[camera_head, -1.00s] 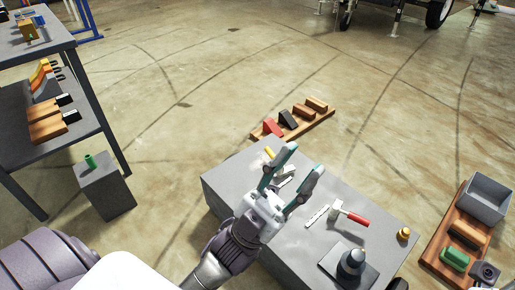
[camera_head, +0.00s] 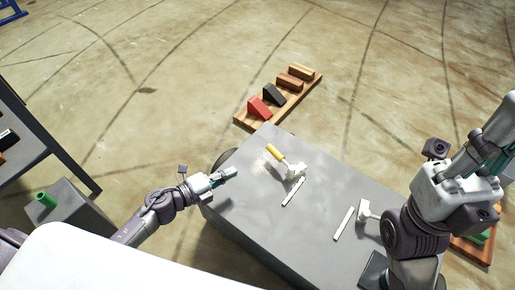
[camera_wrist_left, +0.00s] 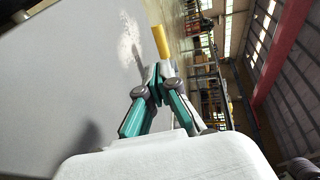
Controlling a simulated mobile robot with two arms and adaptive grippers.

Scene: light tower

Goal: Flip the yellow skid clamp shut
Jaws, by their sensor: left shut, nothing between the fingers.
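The yellow skid clamp has a yellow handle (camera_head: 273,152) and a white metal body (camera_head: 294,170), on the grey box (camera_head: 265,215). The handle slants up to the left from the body. My left gripper (camera_head: 230,173) is shut and empty at the box's left edge, apart from the clamp. In the left wrist view the yellow handle (camera_wrist_left: 161,42) shows just beyond my shut left fingertips (camera_wrist_left: 157,72), which hide the clamp's lower part. My right gripper (camera_head: 490,150) is at the right; its fingertips are not clear enough to judge.
A second white clamp (camera_head: 365,212) stands on the box, partly behind my right arm. A wooden board (camera_head: 305,92) with red, black and brown blocks lies on the floor behind. A green cylinder (camera_head: 46,201) stands on a grey block at left.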

